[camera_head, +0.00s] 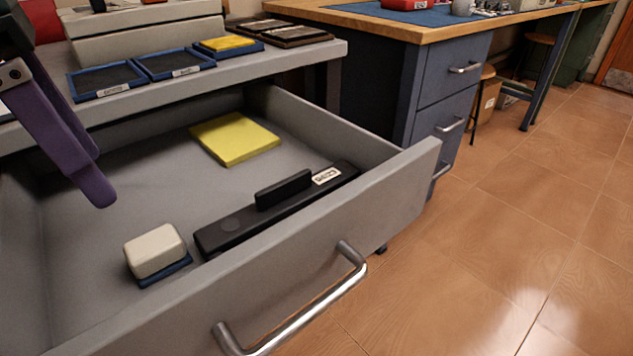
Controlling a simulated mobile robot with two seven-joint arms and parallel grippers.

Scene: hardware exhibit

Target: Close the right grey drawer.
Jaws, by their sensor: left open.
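The grey drawer (405,185) is pulled far out from under the grey worktop and slants across the foreground. Its silver bar handle (300,318) is on the front face, at the bottom of the view. Inside lie a yellow pad (235,138), a long black tool with a label (275,207) and a cream block on a blue base (155,251). My left gripper (95,176), with purple fingers, is open at the left edge, over the left part of the drawer and apart from the handle. Part of it is cut off by the frame. My right gripper is not in view.
The worktop (335,50) above holds dark blue-rimmed trays (107,80) and a yellow pad (227,42). A blue cabinet with drawers (445,90) stands behind, right, under a wooden bench top (400,24). The tiled floor (500,230) at right is clear.

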